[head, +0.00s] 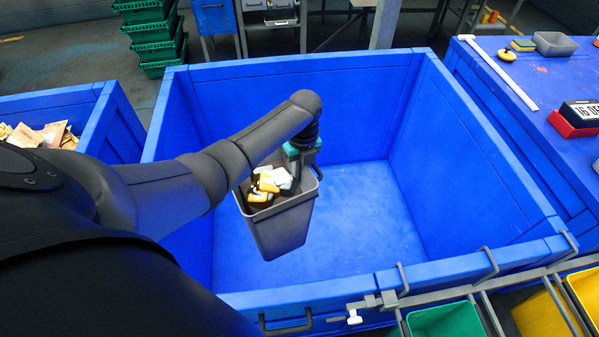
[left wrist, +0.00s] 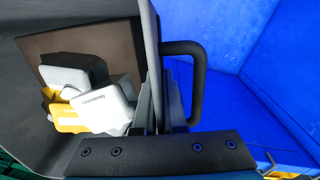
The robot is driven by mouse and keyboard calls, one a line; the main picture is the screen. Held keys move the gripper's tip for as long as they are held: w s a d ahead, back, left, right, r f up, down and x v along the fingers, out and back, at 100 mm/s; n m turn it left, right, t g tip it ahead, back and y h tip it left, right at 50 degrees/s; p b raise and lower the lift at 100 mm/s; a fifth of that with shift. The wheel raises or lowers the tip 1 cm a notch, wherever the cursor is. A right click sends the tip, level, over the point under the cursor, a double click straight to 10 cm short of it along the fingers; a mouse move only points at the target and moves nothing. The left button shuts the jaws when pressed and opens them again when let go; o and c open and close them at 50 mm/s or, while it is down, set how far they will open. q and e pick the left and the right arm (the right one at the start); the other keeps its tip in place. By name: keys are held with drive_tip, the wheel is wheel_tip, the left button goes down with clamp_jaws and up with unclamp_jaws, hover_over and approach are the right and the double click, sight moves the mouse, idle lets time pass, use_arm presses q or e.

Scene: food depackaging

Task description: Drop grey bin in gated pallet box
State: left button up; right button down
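The grey bin (head: 278,228) hangs inside the blue gated pallet box (head: 300,67), above its floor and apart from it. It is slightly tilted and holds white and yellow packages (head: 267,181), which also show in the left wrist view (left wrist: 95,100). My left gripper (head: 303,152) is at the bin's back rim. In the left wrist view, its fingers (left wrist: 160,110) are closed on the bin wall beside the dark handle (left wrist: 195,85). The box floor below is bare where visible. My right gripper is in neither view.
A second blue box (head: 110,125) with packages stands at the left. A blue table (head: 490,90) with a grey tray (head: 555,43) is at the right. A metal rail, green bin (head: 447,320) and yellow bins (head: 545,314) lie along the near right edge.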

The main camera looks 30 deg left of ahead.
use_arm(q)
drive_tip(key=o, duration=0.4)
drive_tip(key=shift+o, duration=0.2)
wheel_tip(320, 180, up, 15)
drive_tip(key=shift+w+d+r+p, duration=0.15)
drive_tip(key=shift+w+d+p, duration=0.1)
drive_tip(key=shift+w+p, duration=0.15)
idle(0.5)
